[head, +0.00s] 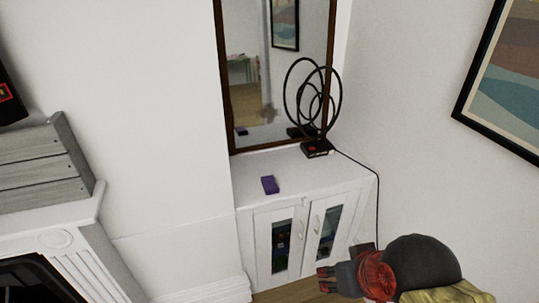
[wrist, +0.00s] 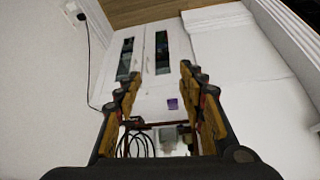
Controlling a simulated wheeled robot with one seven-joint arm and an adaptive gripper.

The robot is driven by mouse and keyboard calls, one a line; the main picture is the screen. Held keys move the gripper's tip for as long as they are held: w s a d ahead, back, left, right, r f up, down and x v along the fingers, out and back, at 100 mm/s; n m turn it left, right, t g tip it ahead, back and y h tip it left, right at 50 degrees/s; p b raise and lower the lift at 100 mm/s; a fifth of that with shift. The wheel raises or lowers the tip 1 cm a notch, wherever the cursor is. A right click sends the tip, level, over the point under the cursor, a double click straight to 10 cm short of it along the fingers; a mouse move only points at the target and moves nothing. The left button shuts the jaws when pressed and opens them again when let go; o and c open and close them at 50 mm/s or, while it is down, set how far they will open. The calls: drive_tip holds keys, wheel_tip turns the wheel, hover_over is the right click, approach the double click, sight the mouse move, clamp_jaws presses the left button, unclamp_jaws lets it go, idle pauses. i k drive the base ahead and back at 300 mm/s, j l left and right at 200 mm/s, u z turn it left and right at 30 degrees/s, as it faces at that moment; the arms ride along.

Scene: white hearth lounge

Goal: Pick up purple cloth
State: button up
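The purple cloth (head: 270,184) is a small folded purple block. It lies on top of a white cabinet (head: 250,240), near the front edge and left of its middle. In the wrist view the cloth (wrist: 172,103) shows small between my fingers, at a distance. My gripper (wrist: 158,80) is open with nothing between its fingers. In the head view my gripper (head: 325,279) is at the lower right, in front of the cabinet doors and lower in the picture than the cloth. It is apart from the cloth.
A black ring-shaped ornament (head: 317,147) stands at the cabinet's back right, with a cord down the wall. A framed mirror (head: 275,100) rises behind the cabinet. A fireplace mantel (head: 80,225) with a grey crate (head: 45,165) is at left. The cabinet top around the cloth is clear.

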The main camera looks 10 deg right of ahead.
sight(270, 184)
drive_tip(key=i+j+u, duration=0.1)
drive_tip(key=i, duration=0.3)
drive_tip(key=i+j+u, duration=0.1)
drive_tip(key=i+j, duration=0.15)
drive_tip(key=i, duration=0.2)
drive_tip(key=i+j, duration=0.1)
drive_tip(key=i, duration=0.3)
drive_tip(key=j+u, duration=0.05)
